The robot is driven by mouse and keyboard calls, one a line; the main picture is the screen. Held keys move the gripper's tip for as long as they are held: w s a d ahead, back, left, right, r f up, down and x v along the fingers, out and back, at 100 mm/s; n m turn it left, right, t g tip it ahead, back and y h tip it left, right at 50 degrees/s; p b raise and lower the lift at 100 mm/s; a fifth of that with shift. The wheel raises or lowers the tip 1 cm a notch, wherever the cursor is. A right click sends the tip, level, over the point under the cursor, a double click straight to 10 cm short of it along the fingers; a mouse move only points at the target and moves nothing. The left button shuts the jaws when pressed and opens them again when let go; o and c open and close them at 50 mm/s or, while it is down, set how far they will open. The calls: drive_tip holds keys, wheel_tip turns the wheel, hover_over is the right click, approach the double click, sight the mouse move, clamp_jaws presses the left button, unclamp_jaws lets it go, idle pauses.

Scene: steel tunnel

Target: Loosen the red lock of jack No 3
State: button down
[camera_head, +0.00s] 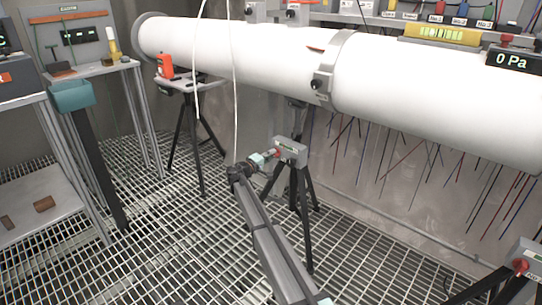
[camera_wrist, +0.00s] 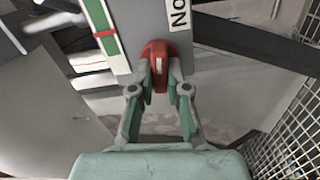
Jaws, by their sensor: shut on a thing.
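A jack (camera_head: 291,152) with a grey head stands on a dark tripod under the white pipe. Its red lock (camera_head: 276,153) sits on the side facing my gripper (camera_head: 268,154). In the wrist view the red lock (camera_wrist: 158,50) shows as a rounded red knob with a pale mark on the grey jack body (camera_wrist: 125,45). My gripper (camera_wrist: 160,82) is shut on this lock, one finger on each side. A white label (camera_wrist: 180,14) beside it reads "No"; its number is cut off.
The white pipe (camera_head: 250,48) runs above the jack. Another jack with a red lock (camera_head: 520,266) stands at the lower right. A workbench (camera_head: 100,68) stands at the left. Thin coloured rods (camera_head: 405,150) hang behind. The grating floor (camera_head: 160,225) is open at left.

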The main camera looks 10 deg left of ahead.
drive_tip(key=c, duration=1.1)
unclamp_jaws()
drive_tip(key=shift+c, duration=0.2)
drive_tip(key=v, duration=1.2)
drive_tip(key=shift+d, duration=0.1)
